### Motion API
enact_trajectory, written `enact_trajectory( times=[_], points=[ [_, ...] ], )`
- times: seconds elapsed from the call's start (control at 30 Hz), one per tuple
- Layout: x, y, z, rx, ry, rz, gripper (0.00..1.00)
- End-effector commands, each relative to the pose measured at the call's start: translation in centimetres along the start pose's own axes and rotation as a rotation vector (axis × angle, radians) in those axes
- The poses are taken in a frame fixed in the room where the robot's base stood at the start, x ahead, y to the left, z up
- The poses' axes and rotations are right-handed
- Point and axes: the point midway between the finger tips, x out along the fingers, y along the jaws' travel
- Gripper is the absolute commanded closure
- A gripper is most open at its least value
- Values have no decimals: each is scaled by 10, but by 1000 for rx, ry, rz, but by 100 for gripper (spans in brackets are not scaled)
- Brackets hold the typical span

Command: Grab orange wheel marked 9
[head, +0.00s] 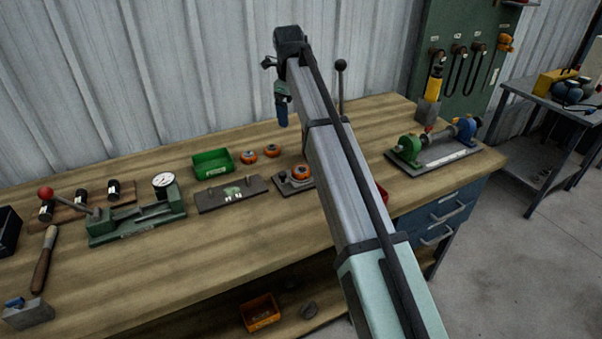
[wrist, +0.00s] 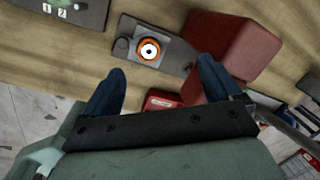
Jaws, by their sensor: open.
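Three orange wheels show in the head view. One wheel (head: 248,157) and another wheel (head: 271,151) lie on the bench beside the green bin. A third wheel (head: 301,172) sits on a small dark fixture plate, partly behind my arm. In the wrist view, an orange wheel (wrist: 142,57) with a white and black centre sits on a grey plate (wrist: 178,61). No 9 is readable on any wheel. My gripper (head: 282,109) is raised above the bench towards the back wall. In the wrist view my gripper (wrist: 160,88) has its blue fingers wide apart, with nothing between them.
A green bin (head: 213,163), a dark labelled plate (head: 231,194) and a green dial-gauge fixture (head: 137,216) stand left of the wheels. A red block (wrist: 222,45) is close to the right finger in the wrist view. The bench front is mostly clear.

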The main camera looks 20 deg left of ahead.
Motion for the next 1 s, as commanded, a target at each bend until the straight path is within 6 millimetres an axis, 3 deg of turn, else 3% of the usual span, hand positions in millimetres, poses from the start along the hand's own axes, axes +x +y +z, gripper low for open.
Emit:
enact_trajectory(
  times=[0.07,0.33,0.57,1.0],
  points=[
    [9,9,7,-79,-9,30,8],
    [44,16,-32,-195,36,134,8],
    [62,18,-35,-202,40,142,8],
    [127,27,-39,-200,39,140,8]
  ],
)
